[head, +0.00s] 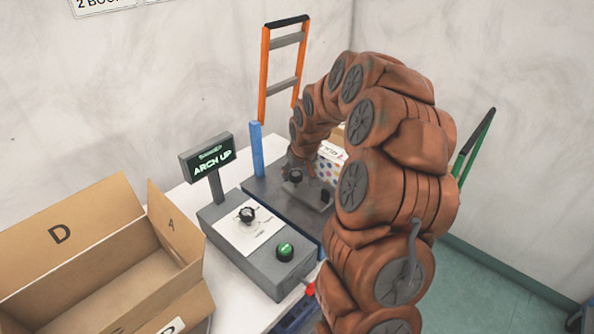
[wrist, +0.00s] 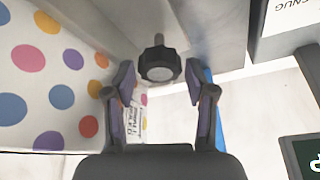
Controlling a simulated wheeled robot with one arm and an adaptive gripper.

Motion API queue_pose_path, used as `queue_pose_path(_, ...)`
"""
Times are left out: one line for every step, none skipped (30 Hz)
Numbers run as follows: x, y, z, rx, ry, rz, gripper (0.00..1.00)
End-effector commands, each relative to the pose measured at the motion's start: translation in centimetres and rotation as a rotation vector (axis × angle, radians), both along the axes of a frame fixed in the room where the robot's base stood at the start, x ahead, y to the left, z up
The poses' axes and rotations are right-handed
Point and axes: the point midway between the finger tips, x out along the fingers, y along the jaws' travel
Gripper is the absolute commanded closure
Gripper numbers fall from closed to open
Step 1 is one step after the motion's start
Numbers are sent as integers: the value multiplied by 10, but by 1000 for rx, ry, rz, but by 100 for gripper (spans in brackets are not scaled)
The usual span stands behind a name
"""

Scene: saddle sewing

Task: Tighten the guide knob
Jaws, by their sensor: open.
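The black guide knob (wrist: 158,66) shows in the wrist view on a threaded stem, in front of a grey metal surface. My gripper (wrist: 158,80) is open, with one dark fingertip on each side of the knob. I cannot tell whether either finger touches it; small gaps seem to show. In the head view a black knob (head: 296,176) stands on the dark grey fixture (head: 262,190), close to my gripper (head: 299,163), which is small and partly hidden by my arm there.
A grey control box (head: 238,263) with a dial (head: 247,214) and green button (head: 285,251) stands in front. A display (head: 207,158) reads "ARCH UP". A polka-dot box (wrist: 30,95) is close on the left in the wrist view. An open cardboard box (head: 60,237) stands left.

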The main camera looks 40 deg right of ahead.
Motion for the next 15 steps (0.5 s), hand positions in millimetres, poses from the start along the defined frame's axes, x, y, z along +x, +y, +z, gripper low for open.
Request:
queue_pose_path(0, 0, 0, 0, 0, 0, 45)
queue_pose_path(0, 0, 0, 0, 0, 0, 45)
queue_pose_path(0, 0, 0, 0, 0, 0, 45)
queue_pose_path(0, 0, 0, 0, 1, 0, 45)
queue_pose_path(0, 0, 0, 0, 1, 0, 47)
queue_pose_path(0, 0, 0, 0, 1, 0, 51)
queue_pose_path(0, 0, 0, 0, 1, 0, 54)
queue_pose_path(0, 0, 0, 0, 1, 0, 57)
queue_pose_path(0, 0, 0, 0, 1, 0, 61)
queue_pose_path(0, 0, 0, 0, 1, 0, 65)
queue_pose_path(0, 0, 0, 0, 1, 0, 68)
queue_pose_path(0, 0, 0, 0, 1, 0, 72)
queue_pose_path(0, 0, 0, 0, 1, 0, 75)
queue_pose_path(0, 0, 0, 0, 1, 0, 78)
queue_pose_path(0, 0, 0, 0, 1, 0, 82)
